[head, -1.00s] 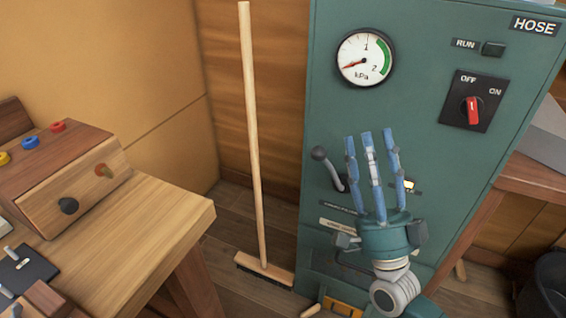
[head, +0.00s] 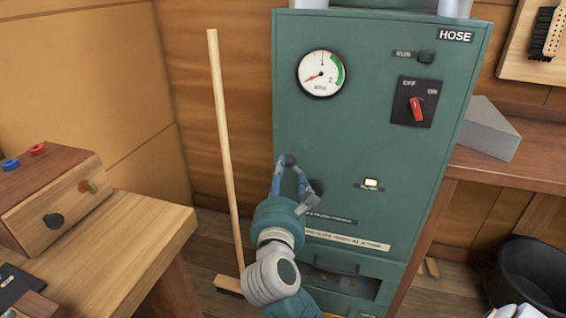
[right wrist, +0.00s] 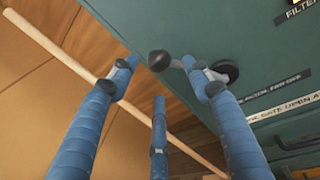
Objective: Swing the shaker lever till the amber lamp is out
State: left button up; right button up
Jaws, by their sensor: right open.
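The shaker lever (head: 290,160) has a dark ball knob and sticks out up and left from its hub on the green cabinet's front. My right gripper (head: 287,172) is open at the lever, and its fingers partly hide the lever's arm. In the right wrist view the knob (right wrist: 160,61) shows between the spread finger ends, with one finger close to the lever's arm; I cannot tell if they touch. The amber lamp (head: 371,183) is lit, right of the lever. My left gripper is not in view.
The green cabinet (head: 350,130) carries a gauge (head: 321,74) with its needle low, left of the green band, and a red rotary switch (head: 416,108). A broom (head: 222,130) leans left of the cabinet. A wooden bench (head: 150,228) stands at the left, a black tub (head: 535,285) lower right.

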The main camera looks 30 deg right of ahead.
aim_at(288, 167)
jog(key=x, duration=0.7)
grip_shut()
